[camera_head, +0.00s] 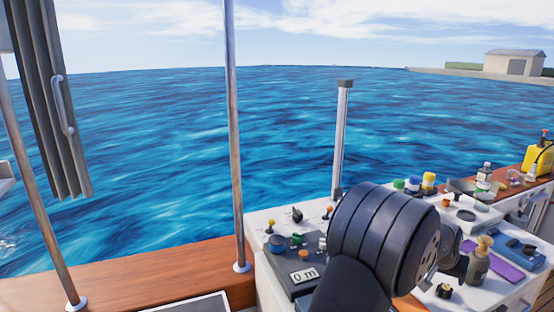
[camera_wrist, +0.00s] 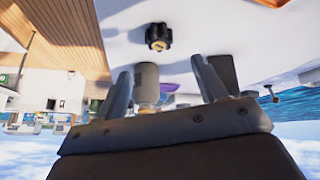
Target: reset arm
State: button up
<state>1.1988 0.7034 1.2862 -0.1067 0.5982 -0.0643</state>
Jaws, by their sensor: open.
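My gripper shows in the wrist view (camera_wrist: 165,82), with its two fingers apart and nothing held between them. In the head view my dark, rounded arm link rises from the bottom over the white console (camera_head: 265,225), and it hides part of the console top. The gripper end lies to the right of this link, mostly hidden there. A black knob with a brass-coloured centre (camera_wrist: 158,37) shows beyond the fingertips in the wrist view, apart from them. It also appears low on the white counter in the head view (camera_head: 444,291).
A dark bottle with a tan top (camera_head: 477,264) stands right of my arm, near a purple mat (camera_head: 508,270). Several small jars, a yellow container (camera_head: 538,157) and a panel reading "0 m" (camera_head: 303,276) are around. A metal pole (camera_head: 233,130) stands left; air above the counter is clear.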

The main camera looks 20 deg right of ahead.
jog(key=x, duration=0.8)
jog(key=shift+d+f, duration=0.2)
jog(key=shift+f, duration=0.1)
notch_tip(320, 180, up, 5)
jog(key=shift+s+f, duration=0.1)
jog(key=shift+s, duration=0.1)
jog(key=s+a+r, duration=0.2)
jog(key=s+r, duration=0.5)
jog(key=s, duration=0.4)
notch_tip(320, 180, up, 5)
jog(key=n, duration=0.2)
send_over(445, 287)
jog(key=w, duration=0.6)
jog(key=w+a+t, duration=0.1)
jog(key=w, duration=1.2)
jog(key=shift+w+a+f+n, duration=0.2)
jog(key=shift+w+n, duration=0.1)
jog(key=shift+w, duration=0.05)
